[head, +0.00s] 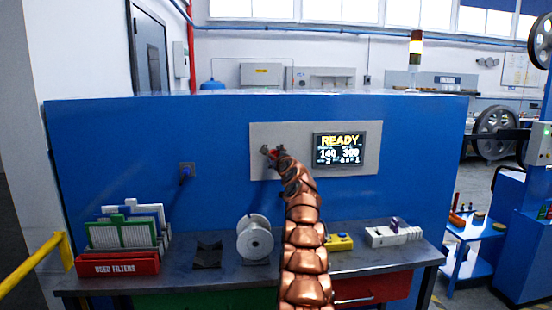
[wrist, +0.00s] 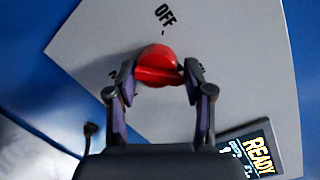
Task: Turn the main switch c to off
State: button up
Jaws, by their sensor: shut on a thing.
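The main switch is a round red knob with a raised grip bar (wrist: 157,66) on a grey panel (wrist: 90,30). An OFF label (wrist: 165,15) is printed above the knob in the wrist view. The bar lies roughly crosswise to the direction of that label. Another label to the right is mostly hidden behind a finger. My gripper (wrist: 158,80) has a finger on each side of the knob and is shut on it. In the head view my gripper (head: 272,153) is at the left part of the panel, and the knob is barely visible there.
A lit READY display (head: 346,148) is on the panel right of the knob. Below is a workbench (head: 215,275) with a red filter bin (head: 117,264), a white spool (head: 255,240), a yellow box (head: 340,243) and a white block (head: 393,235).

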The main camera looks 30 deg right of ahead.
jog(key=shift+w+a+f, duration=0.1)
jog(key=shift+f, duration=0.15)
jog(key=shift+c, duration=1.1)
